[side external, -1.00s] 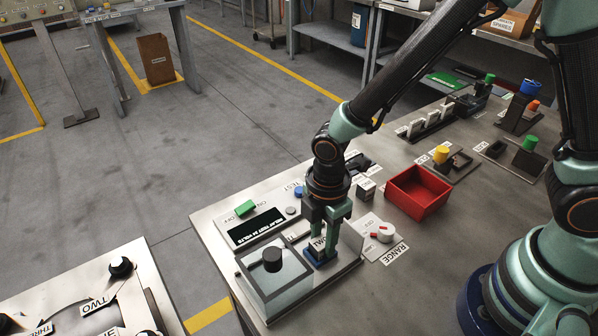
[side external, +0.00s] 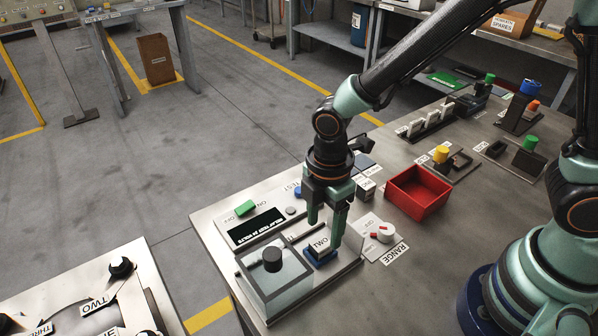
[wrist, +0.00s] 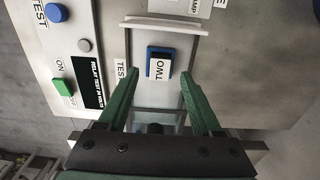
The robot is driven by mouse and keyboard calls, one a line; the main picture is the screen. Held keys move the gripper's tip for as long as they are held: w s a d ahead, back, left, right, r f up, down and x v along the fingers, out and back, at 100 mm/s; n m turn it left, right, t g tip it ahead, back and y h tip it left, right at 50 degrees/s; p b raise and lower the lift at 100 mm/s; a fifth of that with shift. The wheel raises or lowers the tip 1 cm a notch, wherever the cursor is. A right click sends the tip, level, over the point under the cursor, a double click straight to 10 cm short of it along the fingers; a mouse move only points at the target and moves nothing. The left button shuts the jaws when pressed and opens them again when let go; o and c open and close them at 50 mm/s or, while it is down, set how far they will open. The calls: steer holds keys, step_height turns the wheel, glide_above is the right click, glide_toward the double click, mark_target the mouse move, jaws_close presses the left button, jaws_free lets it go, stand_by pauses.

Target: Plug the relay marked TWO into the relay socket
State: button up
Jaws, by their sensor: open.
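The relay marked TWO (side external: 321,246) is a small block with a white labelled top. It sits upright in a blue socket (side external: 318,262) on the test panel, and it also shows in the wrist view (wrist: 159,68). My gripper (side external: 326,230) is open just above the relay, with its green fingers apart on either side and not touching it. In the wrist view my gripper (wrist: 160,85) has the relay between and slightly beyond its fingertips. How deeply the relay is seated cannot be told.
A clear box with a black knob (side external: 272,260) stands beside the socket. A red bin (side external: 418,192) stands behind, right. More labelled fixtures fill the bench's far side.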

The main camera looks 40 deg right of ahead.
mark_target(322, 242)
step_height(322, 242, up, 7)
steer(key=d+r+m+t, duration=0.2)
steer(key=d+r+m, duration=0.3)
steer(key=d+m, duration=0.3)
steer(key=s+d+r+m+t, duration=0.1)
steer(key=d+r+m+t, duration=0.2)
steer(key=d+r+m, duration=0.3)
steer(key=d+m, duration=0.3)
steer(key=m, duration=0.1)
steer(key=shift+s+d+t, duration=0.2)
steer(key=shift+s+t, duration=0.05)
steer(key=shift+t, duration=0.05)
steer(key=shift+o, duration=0.2)
